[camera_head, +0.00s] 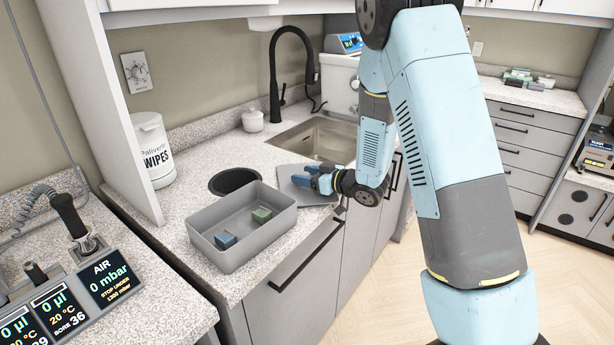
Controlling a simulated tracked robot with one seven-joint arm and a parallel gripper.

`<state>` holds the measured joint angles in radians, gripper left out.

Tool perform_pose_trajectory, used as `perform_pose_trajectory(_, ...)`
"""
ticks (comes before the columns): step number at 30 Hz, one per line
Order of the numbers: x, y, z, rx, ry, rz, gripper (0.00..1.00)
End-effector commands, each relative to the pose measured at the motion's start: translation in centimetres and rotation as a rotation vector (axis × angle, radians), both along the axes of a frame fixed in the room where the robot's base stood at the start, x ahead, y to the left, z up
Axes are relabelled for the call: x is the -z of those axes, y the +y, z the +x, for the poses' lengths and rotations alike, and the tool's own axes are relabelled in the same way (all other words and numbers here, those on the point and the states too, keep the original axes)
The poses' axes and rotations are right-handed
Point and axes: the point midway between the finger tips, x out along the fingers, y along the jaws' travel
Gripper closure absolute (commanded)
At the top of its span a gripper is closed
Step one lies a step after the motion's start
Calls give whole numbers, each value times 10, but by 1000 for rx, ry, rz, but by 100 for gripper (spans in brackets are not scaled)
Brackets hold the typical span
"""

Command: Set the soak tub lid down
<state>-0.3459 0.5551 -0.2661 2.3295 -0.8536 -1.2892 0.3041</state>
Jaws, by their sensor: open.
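The soak tub (272,231) is a grey open box on the speckled counter, with a blue block (226,240) and a green block (261,214) inside. The soak tub lid (292,193) is a flat grey plate between the tub and the sink, just right of the tub. It appears to lie flat on the counter, close to the front edge. My gripper (304,178) has blue fingers, is open, and sits right over the lid. The fingers and wrist hide part of the lid, so I cannot tell whether they touch it.
A sink (318,138) with a black faucet (276,75) lies behind the lid. A round dark opening (233,181) is behind the tub. A white wipes canister (152,150) and a small white jar (252,120) stand at the back. The front counter edge is close.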

Motion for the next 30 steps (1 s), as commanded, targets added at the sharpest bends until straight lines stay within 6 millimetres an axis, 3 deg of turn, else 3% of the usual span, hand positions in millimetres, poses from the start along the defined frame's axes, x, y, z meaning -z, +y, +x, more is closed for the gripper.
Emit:
perform_pose_trajectory(10, -3, -10, -7, 2, 0, 0, 44)
perform_pose_trajectory(21, -16, -63, -47, 4, 0, 0, 44)
perform_pose_trajectory(30, -23, -90, -68, 1, 0, 1, 44)
